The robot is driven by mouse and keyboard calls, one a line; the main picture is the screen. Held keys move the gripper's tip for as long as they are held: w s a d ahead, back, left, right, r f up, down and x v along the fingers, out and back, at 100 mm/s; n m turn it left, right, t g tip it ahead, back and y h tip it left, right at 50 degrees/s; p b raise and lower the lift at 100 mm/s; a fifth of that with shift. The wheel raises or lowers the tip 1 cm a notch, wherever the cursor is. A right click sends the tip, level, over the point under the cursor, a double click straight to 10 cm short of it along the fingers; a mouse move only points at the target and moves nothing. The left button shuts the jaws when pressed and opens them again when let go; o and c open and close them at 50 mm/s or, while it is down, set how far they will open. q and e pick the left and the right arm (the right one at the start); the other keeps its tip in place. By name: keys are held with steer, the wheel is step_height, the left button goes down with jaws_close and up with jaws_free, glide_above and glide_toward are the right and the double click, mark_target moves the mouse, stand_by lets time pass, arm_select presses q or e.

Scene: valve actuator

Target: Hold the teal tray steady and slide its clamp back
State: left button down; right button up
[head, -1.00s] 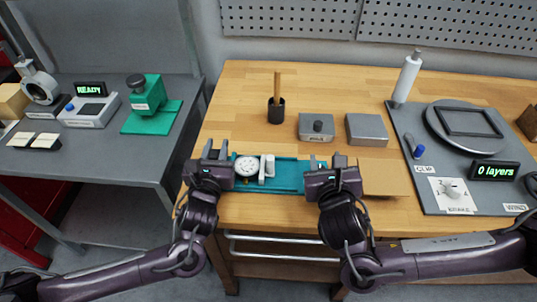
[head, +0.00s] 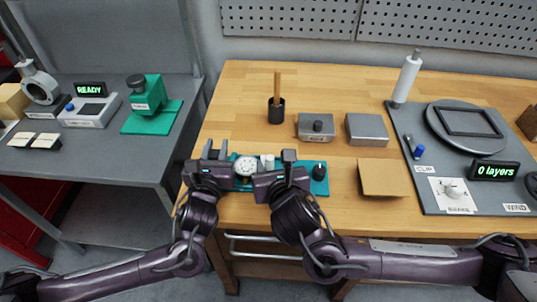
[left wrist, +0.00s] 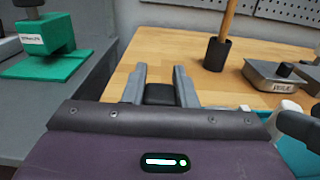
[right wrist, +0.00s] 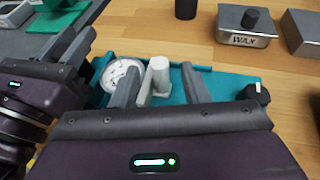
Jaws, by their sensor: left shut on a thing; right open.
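The teal tray (head: 320,186) lies on the wooden bench. It carries a round white dial (head: 245,167), a pale upright clamp (right wrist: 160,72) and a black knob (right wrist: 256,94) at its right end. My left gripper (head: 214,151) is at the tray's left end; in the left wrist view its fingers (left wrist: 158,76) are shut on a black block (left wrist: 160,94), which looks like the tray's end grip. My right gripper (right wrist: 160,82) is open over the tray, with one finger on each side of the clamp. I cannot tell whether either finger touches it.
A brown square sheet (head: 382,178) lies right of the tray. Behind are a black cup with a wooden stick (head: 276,112), a wax tin (head: 315,128) and a grey block (head: 367,129). A grey winding station (head: 440,200) fills the right side.

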mark_target(269, 157)
steer(key=x, duration=0.6)
steer(key=shift+s, duration=0.1)
steer(key=shift+c, duration=0.4)
jaws_close()
steer(key=shift+d, duration=0.1)
